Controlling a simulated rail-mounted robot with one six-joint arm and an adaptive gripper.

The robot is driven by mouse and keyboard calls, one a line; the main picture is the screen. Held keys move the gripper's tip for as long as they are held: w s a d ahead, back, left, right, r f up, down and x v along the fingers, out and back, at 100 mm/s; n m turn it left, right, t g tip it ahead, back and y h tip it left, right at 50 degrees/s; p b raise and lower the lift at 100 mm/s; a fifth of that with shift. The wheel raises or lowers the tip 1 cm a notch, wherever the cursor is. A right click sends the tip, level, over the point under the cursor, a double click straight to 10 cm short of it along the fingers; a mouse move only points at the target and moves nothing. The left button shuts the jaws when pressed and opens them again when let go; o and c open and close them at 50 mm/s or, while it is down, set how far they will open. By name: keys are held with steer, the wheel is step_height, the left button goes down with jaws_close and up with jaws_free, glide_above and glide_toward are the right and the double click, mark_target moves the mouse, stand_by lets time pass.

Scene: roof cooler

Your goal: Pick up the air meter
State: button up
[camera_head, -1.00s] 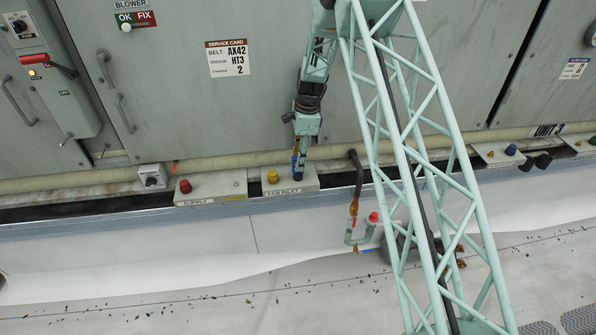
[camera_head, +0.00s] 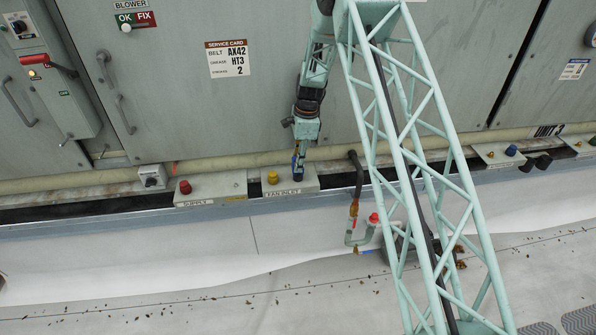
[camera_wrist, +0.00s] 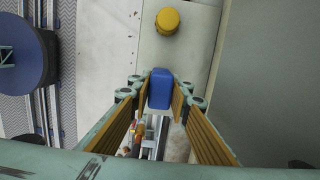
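The air meter (camera_head: 298,174) is a small blue device with a dark lower end. It is at the grey box labelled FAN INLET, just right of the yellow knob. My gripper (camera_head: 297,163) points down over it. In the wrist view, the meter's blue body (camera_wrist: 160,90) sits upright between the tips of my gripper (camera_wrist: 161,96). It fills the gap, with a tan-padded finger against each side. Whether the meter's lower end touches the box is hard to tell.
The yellow knob (camera_head: 272,177) is close beside the meter. A red knob (camera_head: 185,187) is on the SUPPLY box (camera_head: 222,186) to the left. A dark hose (camera_head: 356,172) with a red-capped pipe (camera_head: 372,220) is to the right. Grey cabinet doors (camera_head: 180,90) rise behind.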

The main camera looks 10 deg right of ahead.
steer(key=c, duration=0.4)
steer(key=shift+r, duration=0.1)
steer(key=shift+r+p, duration=0.3)
steer(key=shift+r, duration=1.35)
steer(key=s, duration=0.5)
steer(key=s+r, duration=0.1)
steer(key=s, duration=0.4)
steer(key=s+a, duration=0.1)
steer(key=s, duration=0.5)
steer(key=shift+r+p, duration=0.25)
steer(key=shift+p, duration=0.1)
